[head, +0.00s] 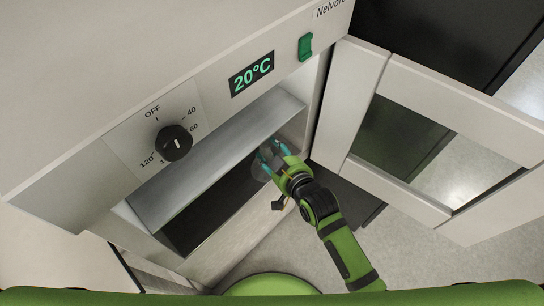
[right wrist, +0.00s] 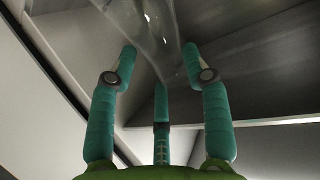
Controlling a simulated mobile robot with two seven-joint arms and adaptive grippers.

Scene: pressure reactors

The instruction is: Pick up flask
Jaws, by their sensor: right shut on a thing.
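A clear glass flask (right wrist: 150,22) shows at the top of the right wrist view, between and beyond the fingertips. Its upper part runs out of the picture. In the head view only a faint glassy patch (head: 261,170) shows beside the fingers. My right gripper (head: 268,152) is at the right end of the oven's open front, with its teal fingers shut on the flask. The three fingers show clearly in the right wrist view (right wrist: 160,68). My left gripper is not in view.
The oven (head: 75,165) has a dial (head: 174,142), a display reading 20°C (head: 252,74) and a green switch (head: 305,46). Its windowed door (head: 430,140) stands open to the right, close to my right arm. A shelf or inner panel (head: 220,155) spans the chamber. Pale floor shows below.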

